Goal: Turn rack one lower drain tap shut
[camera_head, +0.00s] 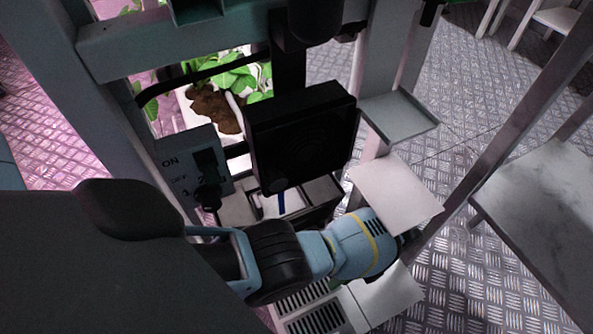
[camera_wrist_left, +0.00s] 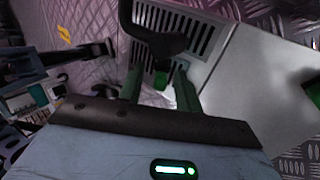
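The lower drain tap seems to be the dark curved fitting (camera_wrist_left: 155,38) in the left wrist view, with a small green piece (camera_wrist_left: 161,80) at its lower end. My left gripper (camera_wrist_left: 158,84) has its two green fingers apart, one on each side of that green piece. I cannot tell whether they touch it. In the head view my left arm comes in from the left, and its wrist hides most of the left gripper (camera_head: 405,243). The tap cannot be made out there. My right gripper is not in view.
A slotted grey drain panel (camera_head: 318,318) lies below my left arm, close behind the fitting in the wrist view (camera_wrist_left: 200,40). A black box (camera_head: 302,138), a switch panel (camera_head: 180,178) and pale plates (camera_head: 395,190) crowd the rack. Open metal floor (camera_head: 480,260) lies to the right.

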